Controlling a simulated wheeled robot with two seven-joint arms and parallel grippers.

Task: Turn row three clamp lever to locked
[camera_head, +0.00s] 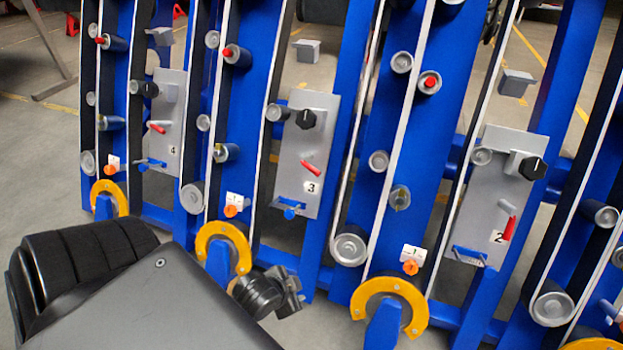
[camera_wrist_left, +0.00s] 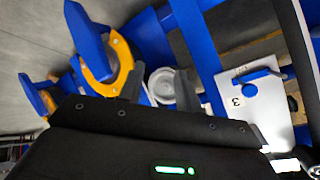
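The row three grey plate (camera_head: 290,185) carries a label "3" (camera_head: 311,187). On it are a red lever (camera_head: 311,168) slanting down to the right, a black knob (camera_head: 306,119) and a blue lever piece (camera_head: 291,207) at the bottom. I cannot tell which is the clamp lever. My left gripper (camera_head: 288,290) is low, below the plate and apart from it. In the left wrist view its fingers (camera_wrist_left: 160,88) stand apart and empty, with a grey roller behind them. The plate (camera_wrist_left: 262,118) and blue piece (camera_wrist_left: 258,77) lie to their right. My right gripper is out of view.
Similar plates stand in row two (camera_head: 490,200) and row four (camera_head: 168,130). Blue uprights, belts and rollers (camera_head: 349,248) surround them. A yellow curved guard (camera_head: 222,232) sits close to my left gripper, with an orange knob (camera_head: 231,211) above it. Bare floor (camera_head: 40,200) lies left.

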